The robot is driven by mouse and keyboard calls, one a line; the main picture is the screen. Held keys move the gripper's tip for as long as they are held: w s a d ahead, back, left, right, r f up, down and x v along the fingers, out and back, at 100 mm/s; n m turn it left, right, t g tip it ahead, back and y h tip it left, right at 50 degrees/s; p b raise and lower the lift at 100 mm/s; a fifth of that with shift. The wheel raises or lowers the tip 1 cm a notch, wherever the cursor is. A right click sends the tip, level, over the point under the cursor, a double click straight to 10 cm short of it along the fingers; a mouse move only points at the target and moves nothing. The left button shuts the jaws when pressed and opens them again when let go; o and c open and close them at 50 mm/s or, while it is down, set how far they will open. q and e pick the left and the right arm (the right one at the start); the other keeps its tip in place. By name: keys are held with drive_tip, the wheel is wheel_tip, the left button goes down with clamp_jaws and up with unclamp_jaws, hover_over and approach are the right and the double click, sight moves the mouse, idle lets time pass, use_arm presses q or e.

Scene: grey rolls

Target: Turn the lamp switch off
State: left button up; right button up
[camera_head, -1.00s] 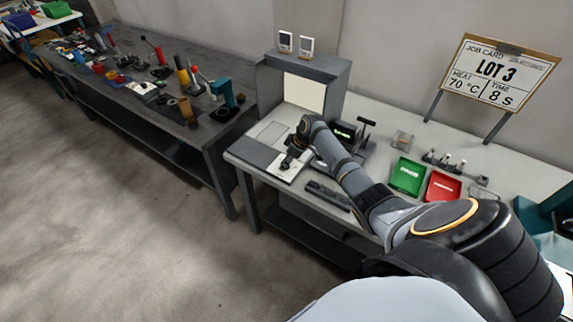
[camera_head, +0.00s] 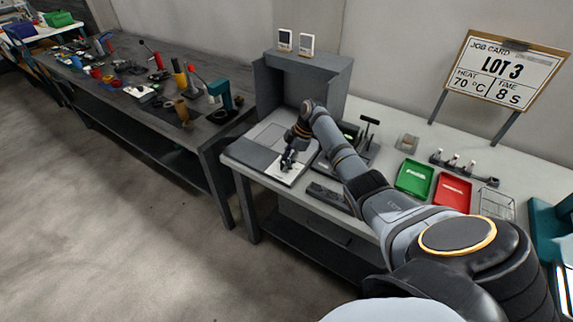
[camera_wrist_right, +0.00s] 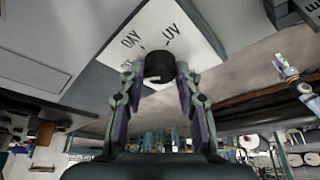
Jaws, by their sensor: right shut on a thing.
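The lamp switch is a black round knob (camera_wrist_right: 159,65) on a white plate (camera_wrist_right: 190,35), marked DAY and UV, with a third label partly hidden by a finger. My right gripper (camera_wrist_right: 157,77) is shut on the knob, one finger on each side. Which label the knob points to is hard to tell. In the head view my right gripper (camera_head: 288,160) reaches down to the white plate (camera_head: 287,176) at the front of the bench. The grey lamp booth (camera_head: 342,80) stands behind it, and its inside is dark.
To the right on the bench are a green tray (camera_head: 414,179), a red tray (camera_head: 451,193) and a small rack (camera_head: 465,170). A job card (camera_head: 492,75) stands behind. A dark bench (camera_head: 140,110) with several tools is at the left.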

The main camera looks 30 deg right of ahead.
idle(0.4)
drive_tip(key=o, duration=1.1)
drive_tip(key=shift+o, duration=0.2)
drive_tip(key=shift+r, duration=0.1)
drive_tip(key=v, duration=1.2)
